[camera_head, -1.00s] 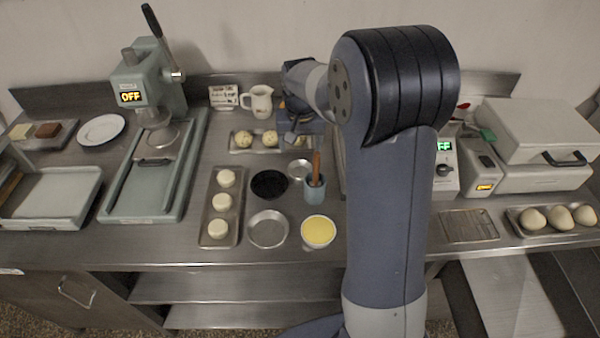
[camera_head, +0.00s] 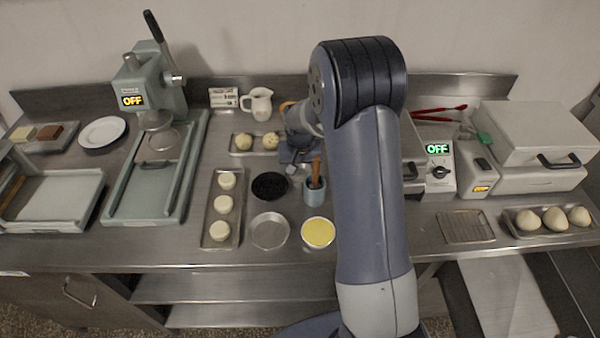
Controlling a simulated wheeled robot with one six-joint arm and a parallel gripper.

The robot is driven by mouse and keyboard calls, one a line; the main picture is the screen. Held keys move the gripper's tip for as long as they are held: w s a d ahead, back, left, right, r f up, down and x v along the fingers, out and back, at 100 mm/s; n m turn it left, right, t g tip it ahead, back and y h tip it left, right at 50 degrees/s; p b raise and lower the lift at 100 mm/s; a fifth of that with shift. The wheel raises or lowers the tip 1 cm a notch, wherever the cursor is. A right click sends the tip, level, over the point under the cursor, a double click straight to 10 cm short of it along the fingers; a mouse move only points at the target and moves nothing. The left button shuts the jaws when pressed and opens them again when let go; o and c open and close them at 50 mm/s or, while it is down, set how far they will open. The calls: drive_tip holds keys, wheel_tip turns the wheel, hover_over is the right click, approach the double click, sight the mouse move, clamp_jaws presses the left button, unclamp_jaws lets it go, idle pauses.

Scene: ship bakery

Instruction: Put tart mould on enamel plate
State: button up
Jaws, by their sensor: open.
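The white enamel plate (camera_head: 102,131) with a dark rim lies empty at the back left of the counter. Several round tins sit mid-counter: an empty silver tin (camera_head: 269,231), a black one (camera_head: 269,186) and one with yellow filling (camera_head: 318,232). I cannot tell for certain which is the tart mould. A smaller silver tin, seen earlier behind the brush pot, is now mostly hidden by my gripper. My gripper (camera_head: 293,166) points down over that spot, open, its fingertips small and hard to make out. I cannot tell whether it touches the tin.
A teal pot with a brush (camera_head: 315,190) stands right beside my gripper. A tray of dough balls (camera_head: 240,152), a white jug (camera_head: 258,104) and a tray of white rounds (camera_head: 209,230) are near. A press (camera_head: 150,90) stands between the tins and the plate.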

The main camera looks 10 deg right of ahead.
drive_tip(key=shift+c, duration=0.2)
drive_tip(key=c, duration=0.8)
